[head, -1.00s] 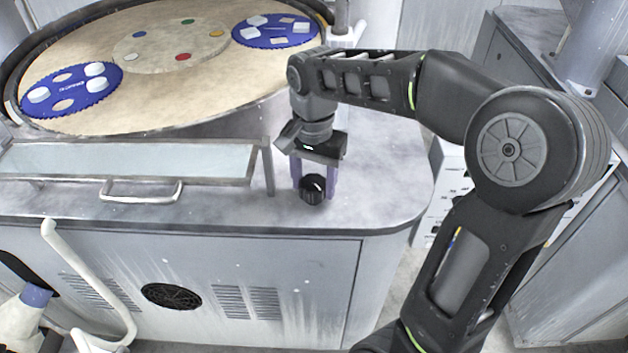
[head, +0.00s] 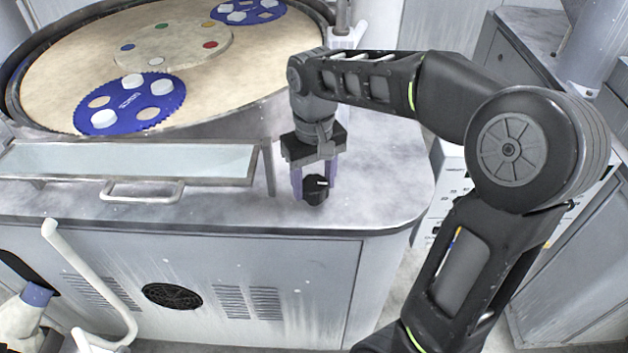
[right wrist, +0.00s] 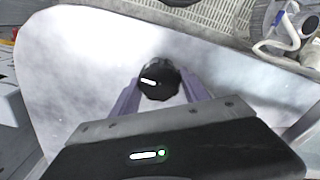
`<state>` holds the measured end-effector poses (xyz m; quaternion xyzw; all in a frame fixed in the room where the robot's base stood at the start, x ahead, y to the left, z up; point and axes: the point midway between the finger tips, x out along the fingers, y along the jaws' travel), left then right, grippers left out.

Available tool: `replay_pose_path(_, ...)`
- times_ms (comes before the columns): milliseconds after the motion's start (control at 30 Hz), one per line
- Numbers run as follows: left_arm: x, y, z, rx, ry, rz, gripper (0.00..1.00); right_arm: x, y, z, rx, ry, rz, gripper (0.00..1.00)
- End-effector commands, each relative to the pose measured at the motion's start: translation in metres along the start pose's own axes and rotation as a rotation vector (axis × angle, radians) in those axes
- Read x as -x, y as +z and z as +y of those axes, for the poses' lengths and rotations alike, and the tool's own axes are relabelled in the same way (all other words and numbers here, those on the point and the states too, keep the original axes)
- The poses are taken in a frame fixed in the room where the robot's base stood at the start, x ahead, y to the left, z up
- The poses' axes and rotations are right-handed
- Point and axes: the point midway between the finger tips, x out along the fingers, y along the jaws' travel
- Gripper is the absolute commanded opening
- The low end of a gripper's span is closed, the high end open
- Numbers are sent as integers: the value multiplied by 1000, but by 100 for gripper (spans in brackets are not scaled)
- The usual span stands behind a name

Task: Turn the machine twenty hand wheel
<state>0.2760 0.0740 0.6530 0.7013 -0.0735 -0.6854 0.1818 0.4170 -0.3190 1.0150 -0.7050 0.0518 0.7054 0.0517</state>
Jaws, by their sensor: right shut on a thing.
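The hand wheel is a small black knob (head: 316,194) with a white mark, at the front right of the grey machine top (head: 385,190). It also shows in the right wrist view (right wrist: 160,84). My right gripper (head: 314,180) points down from above with its purple fingers on either side of the knob, shut on it. The large round platen (head: 70,65) behind carries two blue toothed discs, one near the front (head: 131,112) and one at the back (head: 248,17), with white pieces on them. My left gripper is not in view.
A shallow metal trough (head: 130,162) with a front handle (head: 142,190) stands left of the knob. A bent white tube (head: 95,280) rises at the lower left. A grey cabinet (head: 540,80) stands at the right. The machine top right of the knob is bare.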

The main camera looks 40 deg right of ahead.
Motion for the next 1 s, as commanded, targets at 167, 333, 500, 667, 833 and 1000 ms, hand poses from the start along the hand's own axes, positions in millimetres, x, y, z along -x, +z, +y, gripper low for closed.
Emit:
replay_pose_path(167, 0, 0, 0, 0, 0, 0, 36, 1, -1, 0, 62, 0, 2, 13)
replay_pose_path(333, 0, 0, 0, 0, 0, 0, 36, 1, -1, 0, 85, 0, 2, 13)
replay_pose_path(500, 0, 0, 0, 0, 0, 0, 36, 1, -1, 0, 88, 0, 3, 13)
replay_pose_path(667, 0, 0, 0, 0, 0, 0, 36, 1, -1, 0, 87, 0, 3, 13)
replay_pose_path(833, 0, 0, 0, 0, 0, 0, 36, 1, 0, 0, 86, 0, 2, 66)
replay_pose_path(1000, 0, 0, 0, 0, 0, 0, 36, 0, 0, 0, 86, 0, 1, 75)
